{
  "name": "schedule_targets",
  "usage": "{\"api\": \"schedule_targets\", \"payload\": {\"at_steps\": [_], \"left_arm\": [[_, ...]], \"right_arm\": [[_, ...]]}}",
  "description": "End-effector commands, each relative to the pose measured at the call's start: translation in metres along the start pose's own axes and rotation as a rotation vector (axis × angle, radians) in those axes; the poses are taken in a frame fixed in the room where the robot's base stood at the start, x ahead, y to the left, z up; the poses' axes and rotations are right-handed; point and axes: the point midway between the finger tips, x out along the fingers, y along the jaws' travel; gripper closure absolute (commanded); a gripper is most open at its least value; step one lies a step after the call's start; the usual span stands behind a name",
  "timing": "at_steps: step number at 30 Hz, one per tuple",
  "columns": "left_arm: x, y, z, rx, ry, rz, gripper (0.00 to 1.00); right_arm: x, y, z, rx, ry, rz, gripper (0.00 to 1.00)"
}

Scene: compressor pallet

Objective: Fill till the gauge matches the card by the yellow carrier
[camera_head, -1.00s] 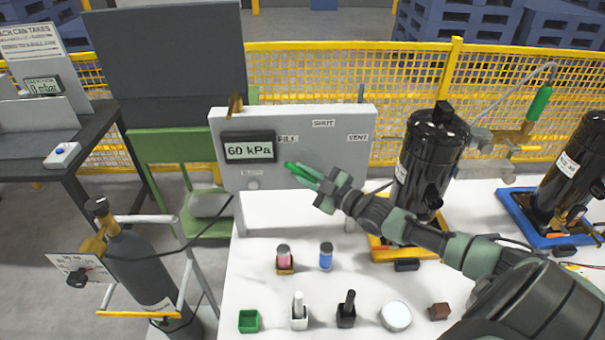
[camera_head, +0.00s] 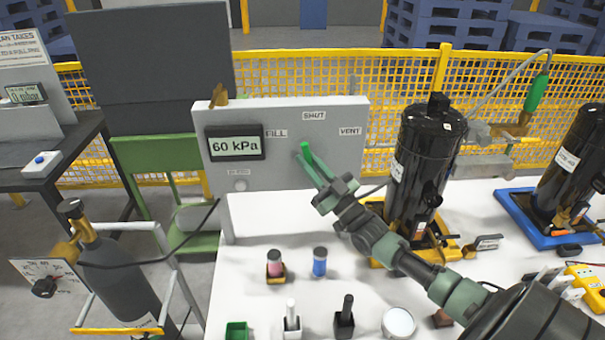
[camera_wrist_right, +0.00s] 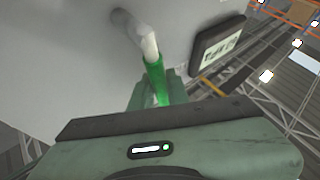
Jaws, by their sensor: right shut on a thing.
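The grey panel (camera_head: 340,180) has a gauge display (camera_head: 235,144) reading 60 kPa and labels FILL, SHUT and VENT. A black compressor (camera_head: 428,165) stands upright in the yellow carrier (camera_head: 444,250). A small card (camera_head: 487,242) stands right of that carrier; its writing is too small to read. My left gripper is out of view.
A second compressor (camera_head: 574,175) stands in a blue carrier (camera_head: 525,216) at right. Small jars, a green box (camera_head: 237,331) and a round white lid (camera_head: 398,322) sit on the white table's front. A gas cylinder (camera_head: 115,275) stands left, its hose running toward the panel.

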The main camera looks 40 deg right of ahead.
Motion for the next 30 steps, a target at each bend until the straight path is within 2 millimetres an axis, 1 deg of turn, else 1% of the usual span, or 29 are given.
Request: {"api": "schedule_targets", "payload": {"at_steps": [1,9,16,28,29,30], "left_arm": [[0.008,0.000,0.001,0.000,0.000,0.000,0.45],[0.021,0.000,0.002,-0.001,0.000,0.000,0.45],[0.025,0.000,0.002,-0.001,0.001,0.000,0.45],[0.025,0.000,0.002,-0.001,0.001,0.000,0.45],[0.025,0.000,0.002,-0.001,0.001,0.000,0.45],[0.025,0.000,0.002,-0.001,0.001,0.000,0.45]], "right_arm": [[-0.004,0.001,0.004,0.024,0.017,0.017,1.00],[-0.007,0.009,0.000,0.112,0.087,0.076,1.00],[-0.008,0.011,-0.001,0.141,0.110,0.095,1.00],[-0.008,0.012,-0.002,0.145,0.112,0.098,1.00],[-0.008,0.012,-0.002,0.145,0.112,0.098,0.81],[-0.008,0.012,-0.002,0.145,0.112,0.098,0.75]]}}
